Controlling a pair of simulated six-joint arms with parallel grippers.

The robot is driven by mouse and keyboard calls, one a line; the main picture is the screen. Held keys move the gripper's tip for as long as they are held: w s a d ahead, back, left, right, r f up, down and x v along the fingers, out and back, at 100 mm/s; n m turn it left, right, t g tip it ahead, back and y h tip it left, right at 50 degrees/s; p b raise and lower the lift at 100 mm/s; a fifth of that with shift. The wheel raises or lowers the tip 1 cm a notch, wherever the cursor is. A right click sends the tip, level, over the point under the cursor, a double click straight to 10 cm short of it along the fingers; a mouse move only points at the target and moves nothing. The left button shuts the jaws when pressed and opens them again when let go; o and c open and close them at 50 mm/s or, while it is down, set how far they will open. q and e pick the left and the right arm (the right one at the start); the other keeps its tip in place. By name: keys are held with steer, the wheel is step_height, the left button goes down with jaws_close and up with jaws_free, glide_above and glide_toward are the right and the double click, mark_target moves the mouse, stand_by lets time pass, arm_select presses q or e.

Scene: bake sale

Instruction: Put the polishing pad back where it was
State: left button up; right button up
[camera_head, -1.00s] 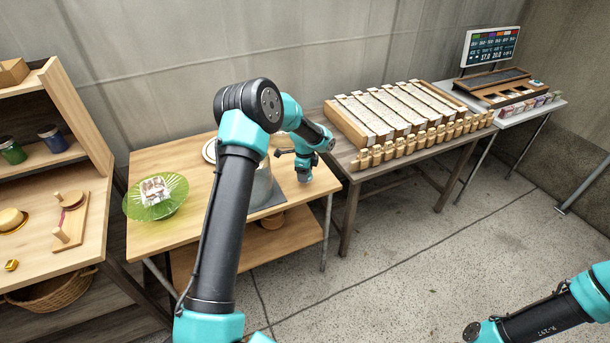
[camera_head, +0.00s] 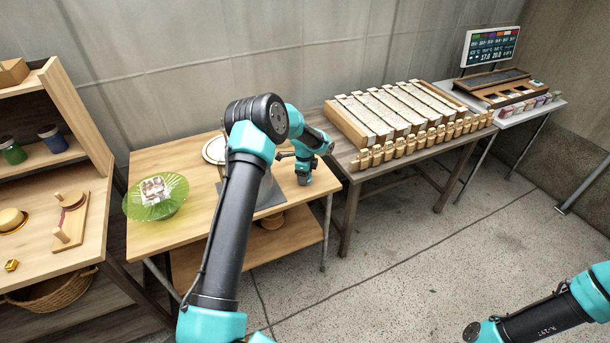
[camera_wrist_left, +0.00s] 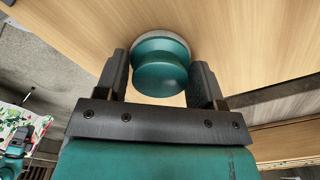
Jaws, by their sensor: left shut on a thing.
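The polishing pad (camera_wrist_left: 160,70) shows in the left wrist view as a round teal knob with a pale rim behind it. My left gripper (camera_wrist_left: 162,82) is shut on it, with one dark finger on each side of the knob. In the head view my left gripper (camera_head: 303,168) points down over the right end of the wooden table (camera_head: 193,238). The pad's pale face is close to the wood; I cannot tell whether it touches. The right arm's links show at the lower right of the head view, but its gripper is out of view.
A green glass stand (camera_head: 143,206) with a wrapped block sits at the table's left. A grey mat (camera_head: 270,211) and a pale round plate (camera_head: 214,150) lie partly behind my left arm. A second table with a wooden rack (camera_head: 345,122) and several small bottles stands close on the right.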

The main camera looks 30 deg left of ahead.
arm_select(q)
steer(key=o, duration=0.9)
steer(key=shift+f, duration=0.1)
steer(key=shift+c, duration=0.2)
step_height(320, 180, up, 12)
stand_by(0.6)
